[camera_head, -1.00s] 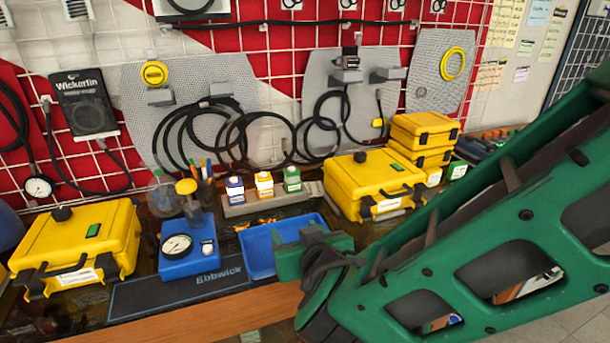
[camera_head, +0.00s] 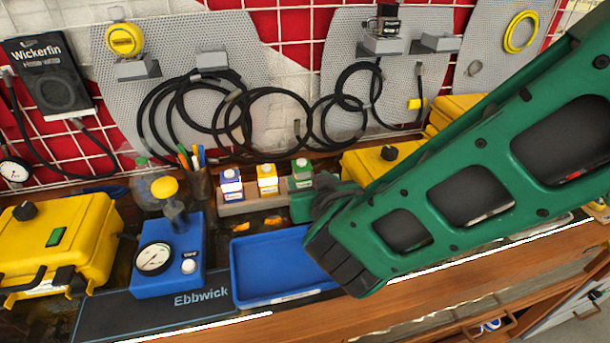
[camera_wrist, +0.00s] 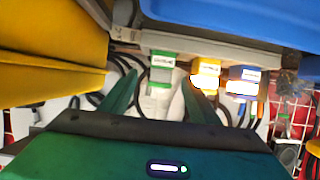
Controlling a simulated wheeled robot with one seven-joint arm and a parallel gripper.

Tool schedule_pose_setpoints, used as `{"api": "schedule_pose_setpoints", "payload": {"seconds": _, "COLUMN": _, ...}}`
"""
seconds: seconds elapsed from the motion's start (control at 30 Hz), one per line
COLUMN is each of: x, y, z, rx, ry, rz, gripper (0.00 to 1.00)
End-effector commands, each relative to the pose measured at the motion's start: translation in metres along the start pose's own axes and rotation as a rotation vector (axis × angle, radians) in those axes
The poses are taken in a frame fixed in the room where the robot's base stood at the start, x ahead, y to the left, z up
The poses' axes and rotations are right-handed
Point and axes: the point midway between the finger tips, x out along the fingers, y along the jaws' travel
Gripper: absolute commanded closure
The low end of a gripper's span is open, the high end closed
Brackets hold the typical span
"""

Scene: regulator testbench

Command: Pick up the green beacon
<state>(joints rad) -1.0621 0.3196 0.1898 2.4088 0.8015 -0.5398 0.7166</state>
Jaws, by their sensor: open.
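The green beacon (camera_head: 301,172) is a small block with a white label and pale top, at the right end of a row of three in a grey holder. It also shows in the wrist view (camera_wrist: 162,64), at the upper middle. My gripper (camera_head: 304,204) is just in front of the beacon and partly hides its lower part. In the wrist view my gripper's two green fingers (camera_wrist: 161,84) are spread apart, with the beacon lined up between their tips. The gap between them is empty. I cannot tell how far the tips are from the beacon.
Yellow beacon (camera_head: 267,179) and blue beacon (camera_head: 231,185) stand left of the green one in the holder (camera_head: 236,208). A blue tray (camera_head: 270,297) lies in front. A yellow case (camera_head: 374,160) stands close on the right. A blue gauge box (camera_head: 168,255) stands left.

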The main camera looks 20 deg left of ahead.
Motion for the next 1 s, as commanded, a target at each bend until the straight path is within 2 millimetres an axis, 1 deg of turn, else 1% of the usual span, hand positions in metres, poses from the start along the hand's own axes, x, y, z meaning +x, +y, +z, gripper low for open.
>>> {"api": "schedule_pose_setpoints", "payload": {"seconds": 0.03, "x": 0.007, "y": 0.001, "z": 0.0, "rx": 0.001, "ry": -0.001, "rz": 0.002, "gripper": 0.44}}
{"api": "schedule_pose_setpoints", "payload": {"seconds": 0.1, "x": 0.012, "y": 0.001, "z": 0.0, "rx": 0.002, "ry": -0.001, "rz": 0.001, "gripper": 0.44}}
{"api": "schedule_pose_setpoints", "payload": {"seconds": 0.27, "x": 0.021, "y": 0.001, "z": 0.0, "rx": 0.0, "ry": 0.0, "rz": 0.003, "gripper": 0.44}}
{"api": "schedule_pose_setpoints", "payload": {"seconds": 0.5, "x": 0.053, "y": 0.0, "z": -0.001, "rx": 0.001, "ry": 0.0, "rz": 0.003, "gripper": 0.44}}
{"api": "schedule_pose_setpoints", "payload": {"seconds": 0.6, "x": 0.063, "y": 0.0, "z": -0.001, "rx": 0.0, "ry": 0.0, "rz": 0.002, "gripper": 0.44}}
{"api": "schedule_pose_setpoints", "payload": {"seconds": 0.7, "x": 0.068, "y": -0.001, "z": -0.001, "rx": 0.001, "ry": 0.0, "rz": 0.001, "gripper": 0.44}}
{"api": "schedule_pose_setpoints", "payload": {"seconds": 0.9, "x": 0.068, "y": -0.001, "z": -0.001, "rx": 0.0, "ry": 0.0, "rz": 0.001, "gripper": 0.44}}
{"api": "schedule_pose_setpoints", "payload": {"seconds": 0.93, "x": 0.068, "y": -0.001, "z": -0.001, "rx": 0.0, "ry": 0.0, "rz": 0.001, "gripper": 0.46}}
{"api": "schedule_pose_setpoints", "payload": {"seconds": 0.97, "x": 0.068, "y": -0.001, "z": -0.001, "rx": 0.0, "ry": 0.0, "rz": 0.001, "gripper": 0.53}}
{"api": "schedule_pose_setpoints", "payload": {"seconds": 1.0, "x": 0.068, "y": -0.001, "z": -0.001, "rx": 0.0, "ry": 0.0, "rz": 0.001, "gripper": 0.63}}
